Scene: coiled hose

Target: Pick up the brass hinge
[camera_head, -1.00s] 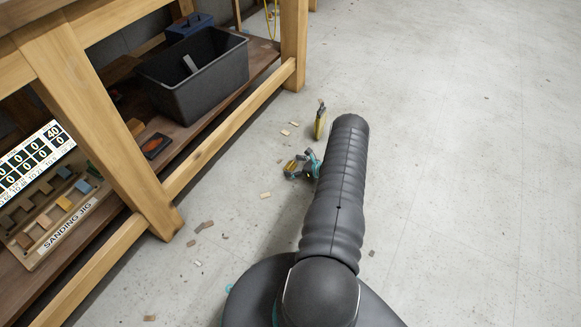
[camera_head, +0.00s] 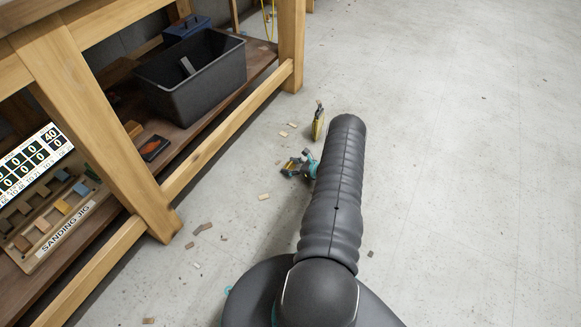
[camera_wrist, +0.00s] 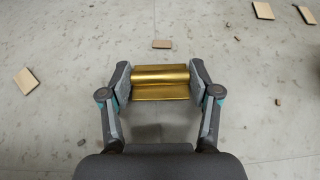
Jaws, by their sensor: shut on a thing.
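The brass hinge (camera_wrist: 160,84) is a shiny gold piece with a rounded barrel along its length. In the wrist view it sits between the two fingers of my gripper (camera_wrist: 160,92), which press on its left and right ends. My gripper is shut on it. In the head view my gripper (camera_head: 297,165) shows only in part beside my arm, above the concrete floor. A small yellowish bit shows at the gripper there. My arm hides the rest.
A wooden workbench (camera_head: 125,240) stands at the left, with a dark bin (camera_head: 205,95) on its lower shelf. Wood scraps (camera_head: 264,197) lie scattered. The floor at the right is mostly clear.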

